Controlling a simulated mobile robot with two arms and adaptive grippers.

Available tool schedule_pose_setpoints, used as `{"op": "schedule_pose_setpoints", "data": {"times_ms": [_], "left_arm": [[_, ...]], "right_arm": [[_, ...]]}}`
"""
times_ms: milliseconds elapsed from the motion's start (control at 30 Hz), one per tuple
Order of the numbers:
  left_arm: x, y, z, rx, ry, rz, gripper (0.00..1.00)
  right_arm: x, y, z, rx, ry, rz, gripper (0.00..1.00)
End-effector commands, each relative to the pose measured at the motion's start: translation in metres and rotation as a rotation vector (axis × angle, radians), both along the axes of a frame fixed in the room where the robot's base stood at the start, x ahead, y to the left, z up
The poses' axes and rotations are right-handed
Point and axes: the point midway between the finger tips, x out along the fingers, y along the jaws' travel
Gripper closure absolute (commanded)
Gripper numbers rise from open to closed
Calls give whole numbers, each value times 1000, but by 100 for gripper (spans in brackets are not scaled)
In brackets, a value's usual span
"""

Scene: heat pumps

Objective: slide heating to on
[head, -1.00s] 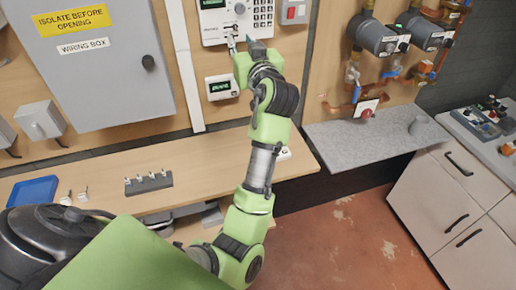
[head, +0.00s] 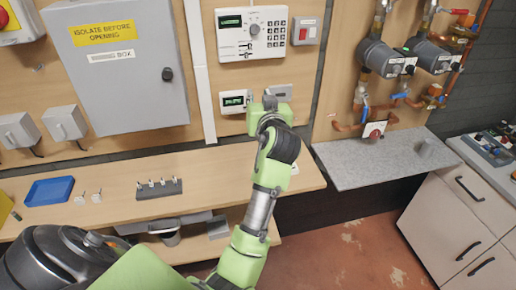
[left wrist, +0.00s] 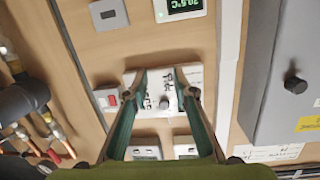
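The white heating controller (head: 252,33) is on the wooden wall panel, with a green display, a round knob, a keypad and small slide switches (head: 235,48) at its lower left. The switch positions are too small to read. My left gripper (head: 268,103) is below the controller in the head view, empty and apart from it. In the left wrist view the left gripper (left wrist: 161,74) shows two separated fingers, and the controller (left wrist: 165,88) appears upside down between and behind them, partly hidden. My right gripper is not in view.
A thermostat (head: 234,101) and a grey plate (head: 281,91) are on the wall near the gripper. A red-button switch (head: 305,31) is right of the controller. A grey wiring box (head: 120,75) is at left. A wooden shelf (head: 225,172) runs below.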

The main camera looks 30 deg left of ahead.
Motion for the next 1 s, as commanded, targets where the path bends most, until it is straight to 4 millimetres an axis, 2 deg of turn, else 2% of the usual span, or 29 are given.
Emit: {"op": "schedule_pose_setpoints", "data": {"times_ms": [200,600,800,1000], "left_arm": [[-6,-10,-45,-16,84,-48,75],[-24,-31,-119,-50,232,-136,75],[-32,-38,-143,-63,281,-165,75],[-35,-41,-151,-68,298,-176,75]], "right_arm": [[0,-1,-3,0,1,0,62],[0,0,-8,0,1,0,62],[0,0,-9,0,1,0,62],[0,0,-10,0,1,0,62]]}}
